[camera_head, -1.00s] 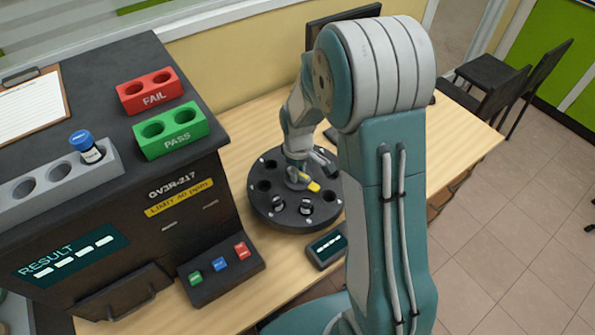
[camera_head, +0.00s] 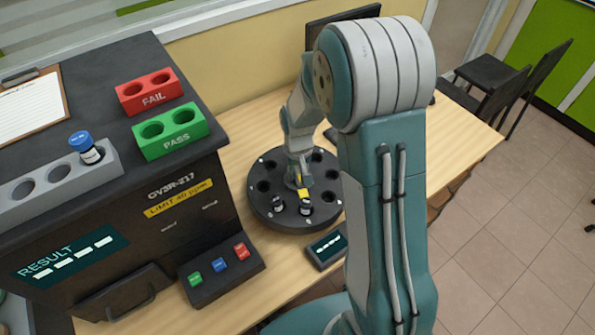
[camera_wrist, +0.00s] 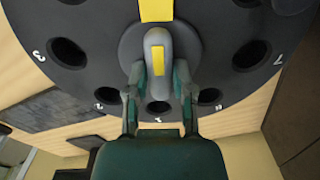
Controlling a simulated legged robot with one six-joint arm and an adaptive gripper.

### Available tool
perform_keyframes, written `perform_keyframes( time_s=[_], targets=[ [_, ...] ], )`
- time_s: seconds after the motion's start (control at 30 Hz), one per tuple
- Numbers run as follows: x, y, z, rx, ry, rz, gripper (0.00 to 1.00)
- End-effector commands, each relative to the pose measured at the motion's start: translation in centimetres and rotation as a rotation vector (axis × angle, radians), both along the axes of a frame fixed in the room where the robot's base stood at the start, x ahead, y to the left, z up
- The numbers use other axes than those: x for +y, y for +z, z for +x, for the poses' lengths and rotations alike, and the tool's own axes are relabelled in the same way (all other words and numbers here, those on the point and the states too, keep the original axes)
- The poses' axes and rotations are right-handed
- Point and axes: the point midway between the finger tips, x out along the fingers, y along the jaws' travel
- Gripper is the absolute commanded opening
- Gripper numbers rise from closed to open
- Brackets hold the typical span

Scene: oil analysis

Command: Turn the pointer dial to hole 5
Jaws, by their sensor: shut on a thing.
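The black round dial (camera_head: 262,212) stands on the wooden table with numbered holes around its rim. My gripper (camera_wrist: 158,75) is shut on the grey pointer knob (camera_wrist: 158,45) at the dial's centre, one finger on each side. In the wrist view the pointer strip (camera_wrist: 156,8) runs up out of the frame, away from the hole marked 1. The hole it points at is cut off there, and its number is unreadable in the head view.
A small display (camera_head: 327,251) lies in front. The black analyser (camera_head: 180,240) with coloured buttons, a red FAIL block (camera_head: 150,97), a green PASS block (camera_head: 170,140) and a grey rack (camera_head: 108,158) with a blue-capped vial are left.

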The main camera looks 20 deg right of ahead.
Motion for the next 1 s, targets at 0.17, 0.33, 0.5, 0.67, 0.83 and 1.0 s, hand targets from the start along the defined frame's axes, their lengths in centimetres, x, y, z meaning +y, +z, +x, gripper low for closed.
perform_keyframes(
  time_s=[0.17, 0.33, 0.5, 0.67, 0.83, 1.0],
  targets=[
    [0.05, -0.32, -0.53, 0.017, -0.049, -0.001, 0.0],
    [0.06, -0.32, -0.54, 0.018, -0.069, -0.001, 0.0],
    [0.07, -0.32, -0.55, 0.018, -0.071, -0.001, 0.0],
    [0.08, -0.32, -0.56, 0.019, -0.071, -0.001, 0.0],
    [0.08, -0.25, -0.42, 0.014, -0.07, 0.0, 0.66],
    [0.07, -0.16, -0.27, 0.009, -0.07, 0.0, 0.66]
  ],
)
